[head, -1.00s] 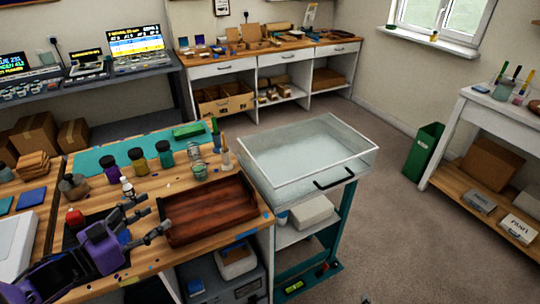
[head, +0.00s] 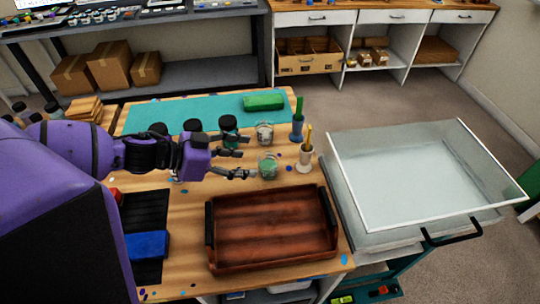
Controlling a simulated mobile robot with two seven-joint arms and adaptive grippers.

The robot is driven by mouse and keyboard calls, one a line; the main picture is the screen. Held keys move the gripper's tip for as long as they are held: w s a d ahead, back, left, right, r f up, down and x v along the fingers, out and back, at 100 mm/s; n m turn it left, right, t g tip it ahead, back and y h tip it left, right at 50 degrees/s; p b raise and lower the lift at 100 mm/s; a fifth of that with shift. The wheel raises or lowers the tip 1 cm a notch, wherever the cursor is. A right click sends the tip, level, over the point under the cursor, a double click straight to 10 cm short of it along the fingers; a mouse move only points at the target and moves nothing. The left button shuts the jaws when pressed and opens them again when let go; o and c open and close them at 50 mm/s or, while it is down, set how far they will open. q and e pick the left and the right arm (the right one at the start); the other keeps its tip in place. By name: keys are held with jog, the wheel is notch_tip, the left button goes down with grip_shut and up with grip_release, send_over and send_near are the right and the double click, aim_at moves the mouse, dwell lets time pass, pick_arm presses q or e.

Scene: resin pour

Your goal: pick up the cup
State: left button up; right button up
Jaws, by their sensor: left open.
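Two small clear cups stand on the wooden workbench (head: 180,235). The nearer cup (head: 267,168) has green in it. The farther cup (head: 264,133) looks greyish. My left gripper (head: 246,160) reaches in from the left, low over the bench, with its fingers spread and pointing right. Its fingertips are just left of the nearer cup, with nothing between them. Whether the lower fingertip touches the cup, I cannot tell. My right gripper is not in view.
Dark-lidded jars (head: 228,123) stand behind my left gripper, partly hidden. A brown wooden tray (head: 272,262) lies in front. A clear bin (head: 400,218) stands at right.

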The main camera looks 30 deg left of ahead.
aim_at(269, 162)
pick_arm(q)
jog(key=shift+w+d+f+b, duration=0.3)
jog(key=shift+w+d+f, duration=0.15)
jog(key=shift+d, duration=0.25)
jog(key=shift+w+d+f, duration=0.15)
jog(key=shift+w+d, duration=0.15)
jog(key=shift+d, duration=0.1)
jog(key=shift+b+x, duration=0.4)
jog(key=shift+x, duration=1.9)
jog(key=shift+s+d, duration=0.15)
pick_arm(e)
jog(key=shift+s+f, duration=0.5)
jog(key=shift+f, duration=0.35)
pick_arm(q)
jog(key=c, duration=1.2)
